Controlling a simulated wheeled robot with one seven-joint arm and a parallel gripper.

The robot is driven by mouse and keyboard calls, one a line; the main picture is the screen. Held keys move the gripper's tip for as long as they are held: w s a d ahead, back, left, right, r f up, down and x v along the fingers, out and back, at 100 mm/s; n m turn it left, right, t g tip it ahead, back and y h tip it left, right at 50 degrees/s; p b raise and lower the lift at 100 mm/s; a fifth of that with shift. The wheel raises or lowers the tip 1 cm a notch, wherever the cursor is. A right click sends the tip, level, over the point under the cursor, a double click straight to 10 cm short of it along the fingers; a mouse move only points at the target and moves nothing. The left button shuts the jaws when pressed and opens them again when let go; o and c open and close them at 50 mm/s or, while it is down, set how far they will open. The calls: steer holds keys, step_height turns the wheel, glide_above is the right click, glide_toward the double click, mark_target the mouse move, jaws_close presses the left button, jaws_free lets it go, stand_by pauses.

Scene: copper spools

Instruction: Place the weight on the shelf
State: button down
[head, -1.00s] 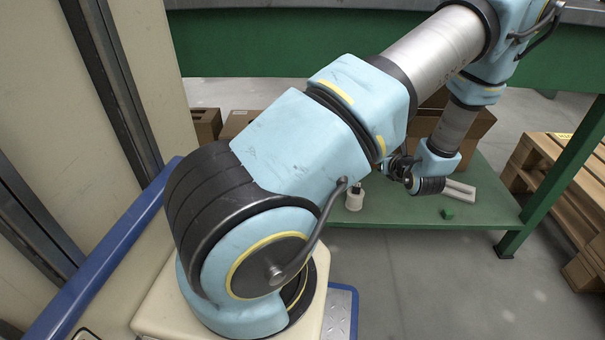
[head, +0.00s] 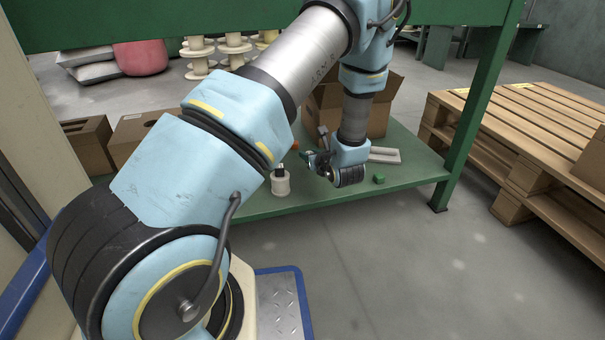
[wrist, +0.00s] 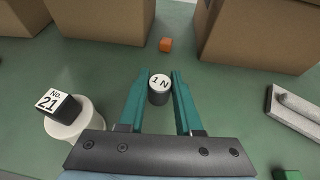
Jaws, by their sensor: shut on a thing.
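In the head view my gripper (head: 316,160) is low over the green shelf (head: 415,168) under the bench. The wrist view also shows the green shelf (wrist: 225,100) beneath the fingers. I cannot tell whether the weight touches the shelf. In the head view the weight is not clearly visible.
A white spool (wrist: 75,125) with a block marked "No. 21" (wrist: 57,104) is left of my gripper. A light grey bar (wrist: 293,108) and a green cube (wrist: 288,175) lie right. Wooden pallets (head: 525,120) stand beyond.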

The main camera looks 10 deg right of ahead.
mark_target(309, 177)
step_height(309, 177, down, 6)
steer(key=b, duration=0.2)
steer(key=shift+r+b, duration=0.1)
steer(key=shift+b, duration=0.2)
steer(key=c, duration=0.6)
jaws_free()
